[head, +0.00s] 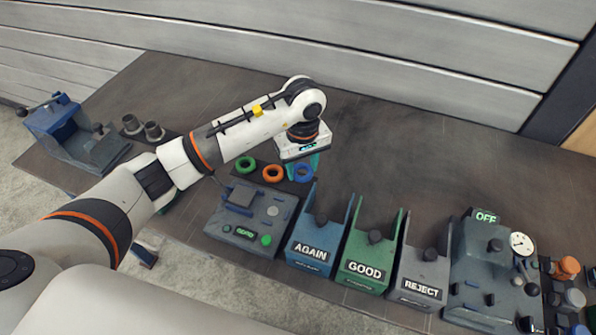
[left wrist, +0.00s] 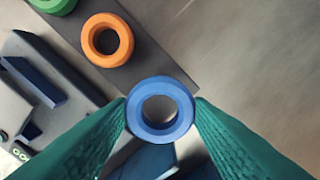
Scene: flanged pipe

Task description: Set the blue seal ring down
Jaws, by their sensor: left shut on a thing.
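The blue seal ring (left wrist: 160,87) is between the two green fingers of my left gripper (left wrist: 160,112) in the left wrist view, its hole facing the camera. The fingers touch it on both sides and are shut on it. In the head view the blue ring (head: 303,180) shows just below the fingertips, at the right end of a row with the green ring (head: 246,164) and the orange ring (head: 271,172). The dark strip (left wrist: 150,62) under the rings shows behind it. I cannot tell whether the blue ring touches the strip. My right gripper is not in view.
A grey device (head: 225,222) stands in front of the rings. The AGAIN (head: 311,252), GOOD (head: 364,270) and REJECT (head: 420,288) bins stand to its right, then a machine with an OFF sign (head: 485,216). The table behind the bins (head: 400,170) is clear.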

